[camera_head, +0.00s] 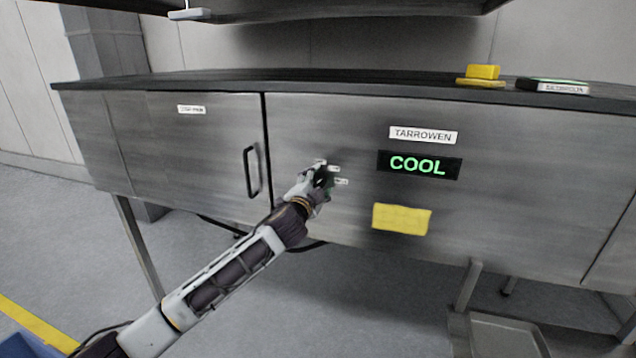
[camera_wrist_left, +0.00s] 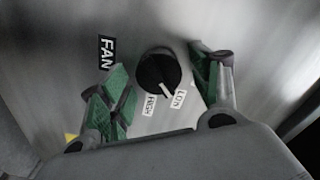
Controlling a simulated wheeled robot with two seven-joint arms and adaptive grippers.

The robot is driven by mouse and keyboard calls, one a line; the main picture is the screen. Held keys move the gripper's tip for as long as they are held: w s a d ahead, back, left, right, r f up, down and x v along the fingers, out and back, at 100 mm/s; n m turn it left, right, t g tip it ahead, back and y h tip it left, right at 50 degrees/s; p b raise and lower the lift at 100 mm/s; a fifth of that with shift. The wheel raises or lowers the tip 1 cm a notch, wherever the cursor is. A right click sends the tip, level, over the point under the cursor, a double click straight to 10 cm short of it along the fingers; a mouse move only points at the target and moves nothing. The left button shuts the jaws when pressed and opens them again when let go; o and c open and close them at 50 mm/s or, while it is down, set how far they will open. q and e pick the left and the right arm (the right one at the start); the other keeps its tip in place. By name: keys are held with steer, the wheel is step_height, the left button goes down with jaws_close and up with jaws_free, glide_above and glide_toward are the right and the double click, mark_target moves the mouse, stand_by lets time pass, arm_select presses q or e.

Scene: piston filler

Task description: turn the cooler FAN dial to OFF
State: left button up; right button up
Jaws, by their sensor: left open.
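The cooler (camera_head: 330,220) is a steel cabinet with a TARROWEN label and a green COOL display (camera_head: 418,165). The black round FAN dial (camera_wrist_left: 158,68) shows in the left wrist view beside the FAN label (camera_wrist_left: 105,52). Its white pointer mark points down and slightly right, toward the label (camera_wrist_left: 178,99) that seems to read LOW. Another small label (camera_wrist_left: 150,105) sits just left of that. No OFF label can be made out. My left gripper (camera_wrist_left: 160,66) is open, with its green-padded fingers on either side of the dial, apparently apart from it. In the head view my left gripper (camera_head: 320,180) largely covers the dial.
A door handle (camera_head: 251,172) stands out left of my gripper. A yellow note (camera_head: 401,219) is on the front panel below the display. A yellow block (camera_head: 483,72) and a dark labelled box (camera_head: 553,86) rest on the counter top. A shelf hangs above.

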arm_select(q)
steer(key=shift+w+d, duration=0.1)
steer(key=shift+w, duration=0.2)
steer(key=shift+c, duration=0.2)
steer(key=c, duration=1)
steer(key=shift+f+n, duration=0.1)
steer(key=shift+n, duration=0.4)
steer(key=n, duration=0.3)
steer(key=shift+b, duration=0.4)
steer(key=shift+n, duration=2.5)
